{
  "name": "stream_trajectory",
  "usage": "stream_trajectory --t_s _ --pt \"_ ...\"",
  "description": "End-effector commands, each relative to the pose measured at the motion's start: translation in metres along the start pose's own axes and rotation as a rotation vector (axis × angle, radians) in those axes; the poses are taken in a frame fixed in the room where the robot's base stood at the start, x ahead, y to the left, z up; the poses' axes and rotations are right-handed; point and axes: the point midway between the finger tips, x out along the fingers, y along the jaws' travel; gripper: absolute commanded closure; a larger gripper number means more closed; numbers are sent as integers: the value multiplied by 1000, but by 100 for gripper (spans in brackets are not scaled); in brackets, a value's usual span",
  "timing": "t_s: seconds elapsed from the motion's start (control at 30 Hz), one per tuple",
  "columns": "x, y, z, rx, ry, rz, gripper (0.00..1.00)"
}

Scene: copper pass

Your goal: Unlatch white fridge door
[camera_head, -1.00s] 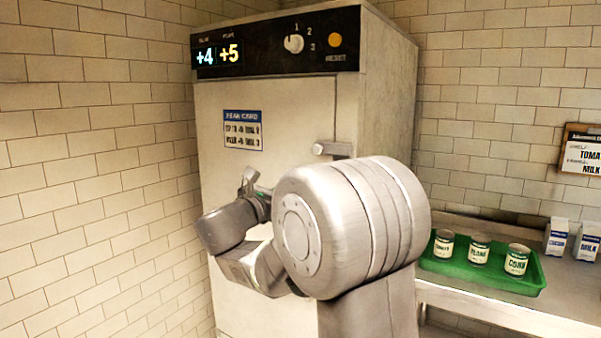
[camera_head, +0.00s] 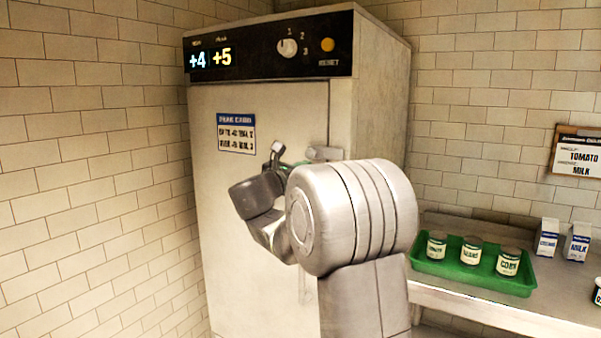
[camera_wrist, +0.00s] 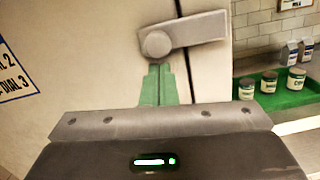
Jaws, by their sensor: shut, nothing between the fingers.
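The white fridge door (camera_head: 270,100) is closed against its frame. Its grey latch (camera_head: 324,153) is a bar near the door's right edge. In the wrist view the latch (camera_wrist: 200,32) has a round pivot at its left end and reaches right across the dark door seam, roughly level. My gripper (camera_wrist: 158,75) is shut and empty, its green fingers together. The fingertips are just below the latch's round pivot; I cannot tell whether they touch it. In the head view my arm hides the lower door and most of the gripper.
The fridge's top panel (camera_head: 262,48) carries a display, a dial and a yellow reset button. A card (camera_head: 236,132) is on the door. At right a counter holds a green tray (camera_head: 430,266) with cans, and two cartons (camera_head: 577,242). A tiled wall is close at left.

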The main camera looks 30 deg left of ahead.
Motion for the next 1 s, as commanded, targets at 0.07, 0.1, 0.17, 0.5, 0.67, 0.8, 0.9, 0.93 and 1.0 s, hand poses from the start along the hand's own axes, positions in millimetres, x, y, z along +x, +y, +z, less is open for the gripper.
stream_trajectory --t_s 0.07,0.1,0.17,0.5,0.67,0.8,0.9,0.93,1.0 --pt "0 0 0 0 0 0 100" --pt "0 0 0 0 0 0 100" --pt "0 0 0 0 0 0 100" --pt "0 2 2 47 0 -5 100" --pt "0 2 4 68 0 -7 100" --pt "0 3 5 89 0 -9 100" --pt "0 4 7 108 -1 -11 100" --pt "0 4 7 115 -1 -11 100" --pt "0 5 9 135 -1 -13 100"
